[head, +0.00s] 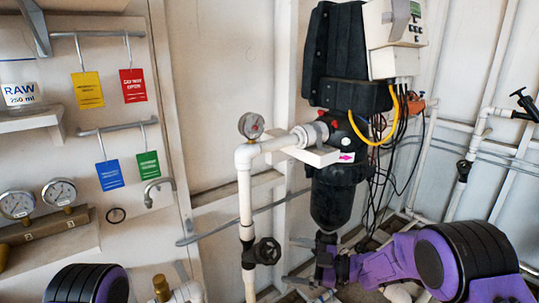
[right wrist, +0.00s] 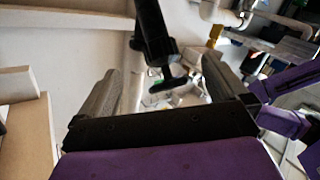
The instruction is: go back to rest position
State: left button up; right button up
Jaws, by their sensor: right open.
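My right arm comes in at the lower right of the head view. Its gripper (head: 324,262) is small and dark there, just under the black reactor housing (head: 334,200), and partly merges with dark fittings. In the right wrist view the gripper (right wrist: 160,66) is open, its two grey fingers wide apart with nothing held. A black valve with a T-shaped handle (right wrist: 168,80) shows between and beyond the fingers; I cannot tell whether anything touches. Of my left arm only a black and purple joint shows at the bottom left of the head view; its gripper is not in view.
White pipework with a pressure gauge (head: 251,125) and a dark valve knob (head: 264,251) stands left of the reactor. Black cables (head: 388,165) hang to its right. Coloured tags, gauges (head: 59,192) and shelves (head: 30,122) line the left wall.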

jog(key=s+d+f+m+t+h+p, duration=0.2)
jog(key=s+d+f+m+h, duration=0.4)
jog(key=s+f+m, duration=0.3)
jog(key=s+d+f+m+t+h+p, duration=0.1)
jog(key=s+d+f+m+t+h, duration=0.2)
jog(key=s+d+f+m+h, duration=0.55)
jog(key=s+d+f+m+g+h, duration=0.1)
jog(key=s+d+m+g+h, duration=0.1)
jog(key=s, duration=0.8)
jog(key=s+d+f+m+g+h+p, duration=0.1)
jog(key=s+d+m+g, duration=0.4)
jog(key=s, duration=0.6)
jog(key=shift+s+d+f+m+h, duration=0.3)
jog(key=shift+f+m+h, duration=0.3)
jog(key=shift+h, duration=0.35)
